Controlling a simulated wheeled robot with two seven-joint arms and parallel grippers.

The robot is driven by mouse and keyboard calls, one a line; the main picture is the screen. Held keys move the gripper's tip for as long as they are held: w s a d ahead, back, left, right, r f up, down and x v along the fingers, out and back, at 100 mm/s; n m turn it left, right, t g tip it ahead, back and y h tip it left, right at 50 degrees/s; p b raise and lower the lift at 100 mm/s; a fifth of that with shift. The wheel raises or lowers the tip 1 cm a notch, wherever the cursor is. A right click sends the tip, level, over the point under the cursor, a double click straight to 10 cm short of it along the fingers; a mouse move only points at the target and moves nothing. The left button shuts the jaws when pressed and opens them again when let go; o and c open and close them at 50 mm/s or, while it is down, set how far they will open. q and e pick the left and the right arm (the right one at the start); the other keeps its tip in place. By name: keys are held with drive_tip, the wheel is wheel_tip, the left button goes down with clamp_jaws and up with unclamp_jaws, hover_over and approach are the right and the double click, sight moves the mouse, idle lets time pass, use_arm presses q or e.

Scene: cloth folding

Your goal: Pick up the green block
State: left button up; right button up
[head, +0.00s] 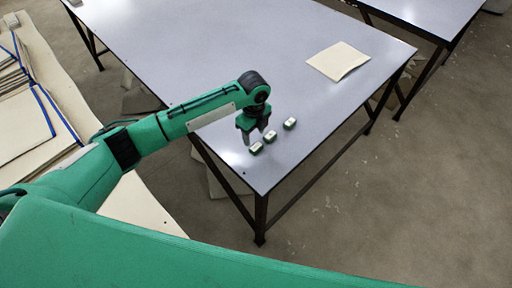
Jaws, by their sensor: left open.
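My left gripper (256,138) points down over the near end of the row, close to the nearest and middle blocks. It is open, and I see nothing held in it. Whether it touches a block is unclear. My right gripper is not in view.
A cream cloth (338,61) lies flat at the table's right side. The table's front corner and right edge are close to the blocks. Pale boards (30,110) with blue edging lie at the left. Another table (430,15) stands at the upper right.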

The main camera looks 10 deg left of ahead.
sight(254, 145)
use_arm(q)
wheel_tip(254, 145, down, 5)
drive_tip(key=shift+s+f+p, duration=0.1)
drive_tip(key=shift+p, duration=0.3)
drive_tip(key=shift+c, duration=0.4)
drive_tip(key=c, duration=0.6)
drive_tip(key=shift+c, duration=0.3)
